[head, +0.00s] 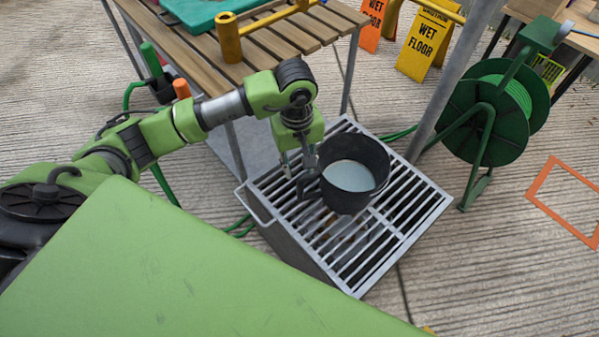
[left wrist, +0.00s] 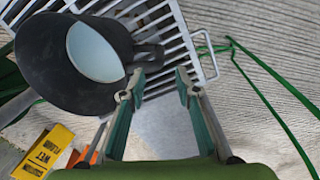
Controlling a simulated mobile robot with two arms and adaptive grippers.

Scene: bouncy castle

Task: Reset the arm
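A dark pot (head: 352,185) with a pale blue-grey inside stands upright on a slatted metal grate (head: 415,215). Its handle (head: 308,187) points left, towards my left gripper. My left gripper (head: 298,168) points down beside the pot at the handle. In the left wrist view the pot (left wrist: 72,50) fills the upper left. The fingers of my left gripper (left wrist: 158,85) are apart with bare space between them, and the handle (left wrist: 150,55) lies just beyond the tips. Whether a finger touches the handle I cannot tell. My right gripper is not in view.
A slatted wooden table (head: 265,45) stands behind my left arm. A green hose reel (head: 490,115) and a metal post (head: 455,80) stand to the right. Wet-floor signs (head: 428,40) stand behind.

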